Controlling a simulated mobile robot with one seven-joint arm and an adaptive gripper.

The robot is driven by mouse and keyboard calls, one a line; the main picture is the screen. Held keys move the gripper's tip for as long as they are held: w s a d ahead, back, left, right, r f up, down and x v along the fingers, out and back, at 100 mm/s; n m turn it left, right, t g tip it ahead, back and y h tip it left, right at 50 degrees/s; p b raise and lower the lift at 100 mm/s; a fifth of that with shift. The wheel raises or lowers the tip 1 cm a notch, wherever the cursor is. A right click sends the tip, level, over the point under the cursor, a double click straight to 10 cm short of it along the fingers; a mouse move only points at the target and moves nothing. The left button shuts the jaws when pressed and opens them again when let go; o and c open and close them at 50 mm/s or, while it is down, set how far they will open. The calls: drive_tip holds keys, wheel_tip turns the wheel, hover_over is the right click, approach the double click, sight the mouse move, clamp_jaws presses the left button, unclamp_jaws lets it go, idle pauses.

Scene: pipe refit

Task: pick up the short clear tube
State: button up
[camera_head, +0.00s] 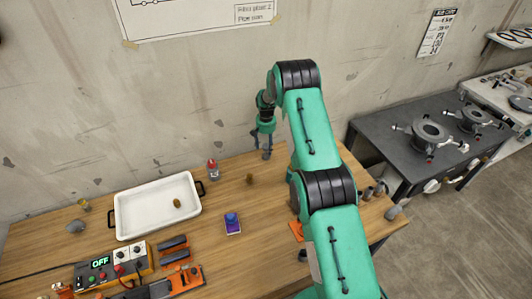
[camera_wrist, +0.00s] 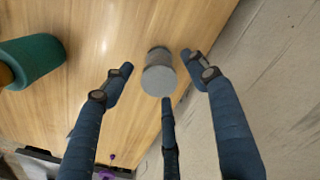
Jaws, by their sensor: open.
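My gripper (camera_head: 266,148) hangs over the back of the wooden table, near the wall. In the wrist view its dark blue fingers (camera_wrist: 160,77) are spread open. A short grey, partly see-through cylinder (camera_wrist: 158,72), which looks like the short clear tube, shows between the fingertips with its round end facing the camera. The fingers stand around it with gaps visible at the sides, and nothing is gripped. The depth between the fingertips and the cylinder is hard to tell. In the head view I cannot make the tube out at the gripper.
A white tray (camera_head: 150,205) with a small brown piece (camera_head: 177,203) stands to the left. A red-and-white bottle (camera_head: 213,170), a small brown piece (camera_head: 250,179) and a blue-purple item (camera_head: 232,223) stand nearby. A control box (camera_head: 112,265) is at front left. The wall is close behind.

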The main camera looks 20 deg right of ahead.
drive_tip(key=shift+f, duration=1.25)
drive_tip(key=shift+c, duration=0.2)
drive_tip(key=c, duration=1.3)
